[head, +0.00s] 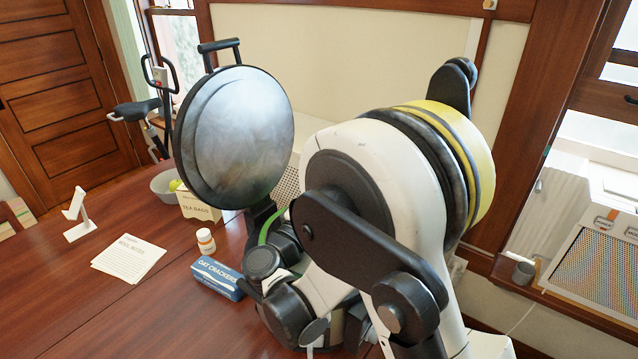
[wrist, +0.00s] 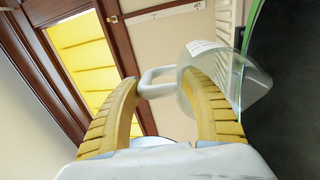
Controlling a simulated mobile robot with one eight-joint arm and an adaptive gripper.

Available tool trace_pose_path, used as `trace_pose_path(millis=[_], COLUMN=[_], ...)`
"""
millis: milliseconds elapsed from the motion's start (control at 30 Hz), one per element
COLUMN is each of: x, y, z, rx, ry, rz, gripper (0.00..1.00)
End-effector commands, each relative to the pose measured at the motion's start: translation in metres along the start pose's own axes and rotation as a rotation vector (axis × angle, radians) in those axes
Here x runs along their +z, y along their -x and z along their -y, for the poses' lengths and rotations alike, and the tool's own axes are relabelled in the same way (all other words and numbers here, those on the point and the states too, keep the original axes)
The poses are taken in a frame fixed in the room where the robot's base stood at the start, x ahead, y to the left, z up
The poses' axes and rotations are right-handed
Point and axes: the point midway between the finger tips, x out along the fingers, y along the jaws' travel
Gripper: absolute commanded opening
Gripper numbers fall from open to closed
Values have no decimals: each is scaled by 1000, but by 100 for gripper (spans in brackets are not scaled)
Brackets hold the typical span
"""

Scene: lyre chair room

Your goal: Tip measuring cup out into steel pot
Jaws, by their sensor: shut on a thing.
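In the wrist view my gripper (wrist: 159,84) has two yellow ribbed fingers, one on each side of a pale handle. It is shut on the handle of a clear measuring cup (wrist: 246,84). The cup's body is partly behind the right finger, and a white label shows near its top. The cup looks tilted; its contents cannot be made out. In the head view my arm fills the middle and right, and I cannot make out the cup there. I cannot identify the steel pot with certainty in either view.
A large round grey metal disc (head: 245,135) with a black handle stands upright beside my arm. On the table (head: 150,320) are an oat crackers box (head: 217,277), a pill bottle (head: 206,240), a tea bags box (head: 196,208), papers (head: 128,259) and a white stand (head: 78,215). The front left is clear.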

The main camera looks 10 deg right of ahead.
Motion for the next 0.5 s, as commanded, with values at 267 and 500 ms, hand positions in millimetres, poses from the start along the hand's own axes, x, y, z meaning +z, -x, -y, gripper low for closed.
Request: trace_pose_path(millis=[267,500], x=[0,-2], y=[1,2], z=[-3,-34], rx=[-24,-212], ry=[-2,-2], rz=[-1,-3], gripper=[10,10])
